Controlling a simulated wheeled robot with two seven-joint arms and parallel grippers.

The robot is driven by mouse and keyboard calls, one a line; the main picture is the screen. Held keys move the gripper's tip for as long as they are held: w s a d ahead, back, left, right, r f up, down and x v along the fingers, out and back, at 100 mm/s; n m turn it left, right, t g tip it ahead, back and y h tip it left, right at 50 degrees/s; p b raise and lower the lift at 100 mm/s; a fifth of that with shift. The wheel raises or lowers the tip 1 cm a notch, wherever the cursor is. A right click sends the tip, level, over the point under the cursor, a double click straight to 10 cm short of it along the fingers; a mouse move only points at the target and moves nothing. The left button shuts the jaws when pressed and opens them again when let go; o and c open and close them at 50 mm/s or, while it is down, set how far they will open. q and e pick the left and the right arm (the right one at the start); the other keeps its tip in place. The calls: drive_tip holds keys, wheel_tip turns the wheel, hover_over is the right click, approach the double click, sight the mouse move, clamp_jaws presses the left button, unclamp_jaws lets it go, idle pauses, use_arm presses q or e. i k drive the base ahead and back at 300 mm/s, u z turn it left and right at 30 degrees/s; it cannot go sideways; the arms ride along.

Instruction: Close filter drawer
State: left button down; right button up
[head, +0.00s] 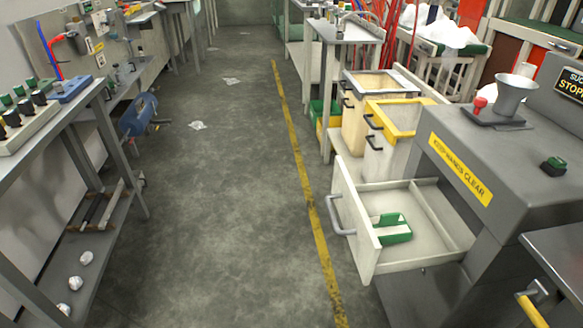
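The filter drawer (436,205) is a white drawer pulled out to the left from a grey machine (510,160) on the right. Its grey bar handle (338,216) is on the outside of its front panel (353,220). A green and white object (392,228) lies inside, near the front panel. The machine carries a yellow "keep hands clear" label (459,168) and a grey funnel (514,92) on top. Neither of my grippers shows in the head view.
Bins (378,100) and another table stand behind the drawer. Grey floor (220,210) lies open in the middle, with a yellow line (304,180) near the drawer. A grey surface with a yellow handle (531,311) is at lower right.

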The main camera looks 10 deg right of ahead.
sight(440, 236)
drive_tip(key=z, duration=0.5)
drive_tip(key=i, duration=0.85)
drive_tip(key=z, duration=0.8)
